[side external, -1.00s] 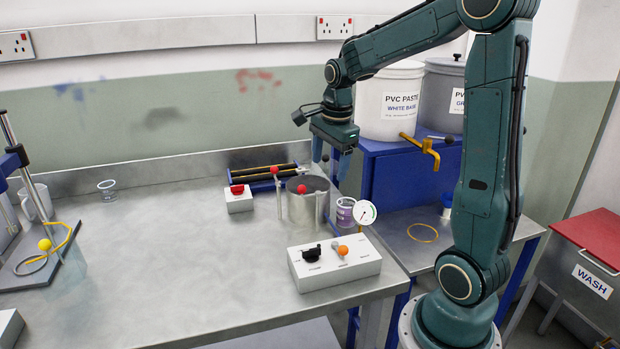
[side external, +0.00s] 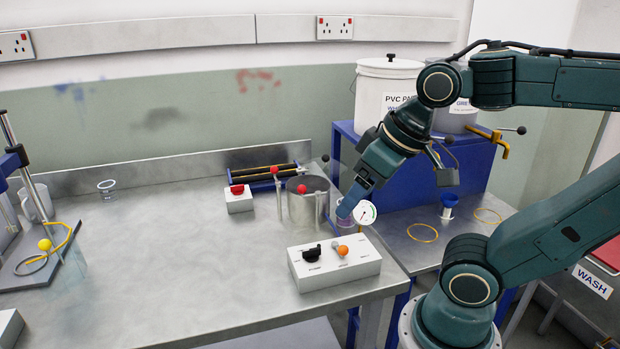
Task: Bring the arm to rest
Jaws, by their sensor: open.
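My gripper (side external: 347,208) points down and to the left, low at the right end of the steel bench. It is open. Its fingertips overlap a small purple-labelled tin (side external: 345,224) and lie close to a round white dial gauge (side external: 365,213) in the picture. The fingers hide part of the tin, and I cannot tell whether they touch it. My arm is folded to the right, with its elbow out towards the right edge of the picture.
A metal pot (side external: 307,205) stands left of my gripper. A grey control box (side external: 334,263) with an orange knob sits in front. The white paste tub (side external: 386,90) stands on the blue cabinet (side external: 345,150) behind. The bench's left middle (side external: 170,250) is clear.

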